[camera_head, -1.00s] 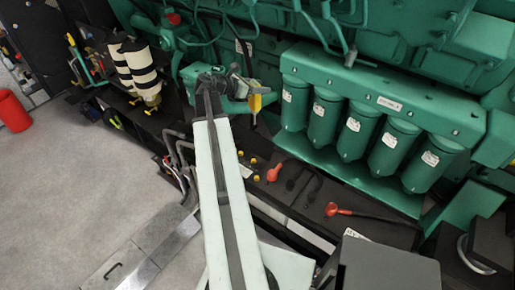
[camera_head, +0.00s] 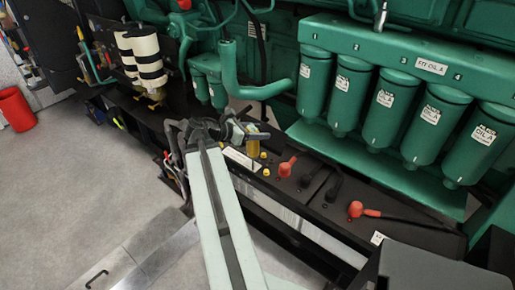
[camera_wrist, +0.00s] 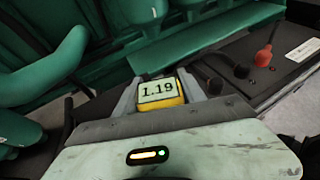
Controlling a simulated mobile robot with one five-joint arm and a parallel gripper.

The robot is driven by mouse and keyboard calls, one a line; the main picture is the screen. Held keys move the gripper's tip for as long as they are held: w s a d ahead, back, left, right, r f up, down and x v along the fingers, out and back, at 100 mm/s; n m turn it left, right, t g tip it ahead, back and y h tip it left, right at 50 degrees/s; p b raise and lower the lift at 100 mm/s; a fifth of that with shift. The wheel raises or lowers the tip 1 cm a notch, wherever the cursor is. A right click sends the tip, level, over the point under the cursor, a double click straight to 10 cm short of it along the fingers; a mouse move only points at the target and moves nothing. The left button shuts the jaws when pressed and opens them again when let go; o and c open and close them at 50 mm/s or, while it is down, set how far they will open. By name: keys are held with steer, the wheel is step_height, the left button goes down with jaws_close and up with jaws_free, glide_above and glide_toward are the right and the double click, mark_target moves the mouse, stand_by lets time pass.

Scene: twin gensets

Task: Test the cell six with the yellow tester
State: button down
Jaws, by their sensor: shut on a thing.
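The yellow tester (camera_head: 253,146) is held in my gripper (camera_head: 247,133), just above or at the far left part of the black battery (camera_head: 313,190); I cannot tell whether it touches. In the wrist view the tester (camera_wrist: 162,94) sits between the two grey fingers of my gripper (camera_wrist: 160,92), and its pale display reads 1.19. Yellow cell caps (camera_head: 266,172) show on the battery beside the tester. My arm and gripper hide part of the row, so I cannot tell which cell is six.
Red terminal covers (camera_head: 287,167) and (camera_head: 356,209) with black cables stand on the batteries. A row of green oil filters (camera_head: 386,103) hangs behind. A green pipe (camera_head: 245,85) is close behind my gripper. Open floor (camera_head: 70,190) lies left, with a red bin (camera_head: 15,108).

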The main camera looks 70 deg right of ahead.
steer(key=shift+f, duration=0.15)
steer(key=s+d+f+b, duration=0.1)
steer(key=d, duration=0.5)
steer(key=s+d+f+b, duration=0.2)
steer(key=d, duration=0.4)
steer(key=shift+s+d+f, duration=0.15)
steer(key=shift+s+d, duration=0.05)
steer(key=shift+s, duration=0.05)
steer(key=shift+w+f+b, duration=0.1)
steer(key=shift+f+b, duration=0.5)
stand_by(1.3)
steer(key=shift+a, duration=0.1)
stand_by(1.4)
